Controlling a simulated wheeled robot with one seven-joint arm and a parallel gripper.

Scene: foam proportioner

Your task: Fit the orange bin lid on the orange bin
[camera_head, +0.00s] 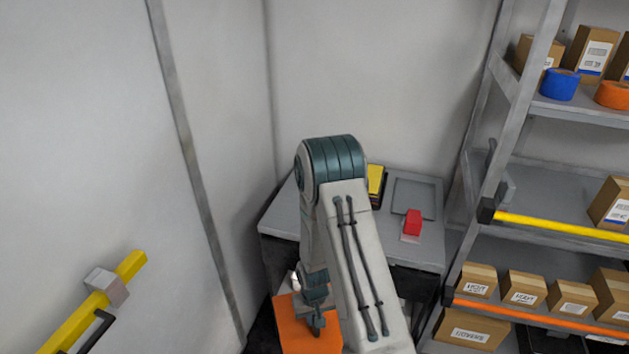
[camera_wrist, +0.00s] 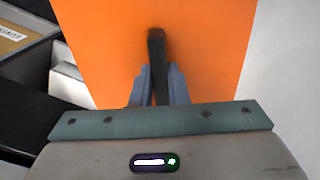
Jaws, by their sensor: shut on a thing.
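The orange bin lid (camera_head: 293,333) is a flat orange panel low in the middle of the head view. It fills much of the wrist view (camera_wrist: 215,60), with a black upright handle (camera_wrist: 157,55) on it. My gripper (camera_wrist: 158,75) is shut on this handle, with a finger on each side. In the head view my gripper (camera_head: 316,325) points down at the lid, and my arm covers the lid's right part. I cannot make out the orange bin apart from the lid, nor whether the lid touches it.
A grey table (camera_head: 283,217) stands behind my arm, with a red block (camera_head: 413,222) and yellow item (camera_head: 375,183). Shelves (camera_head: 560,185) with boxes and tape rolls stand at right. A yellow rail (camera_head: 75,325) is at left. A white box-like thing (camera_wrist: 70,85) lies left of the lid.

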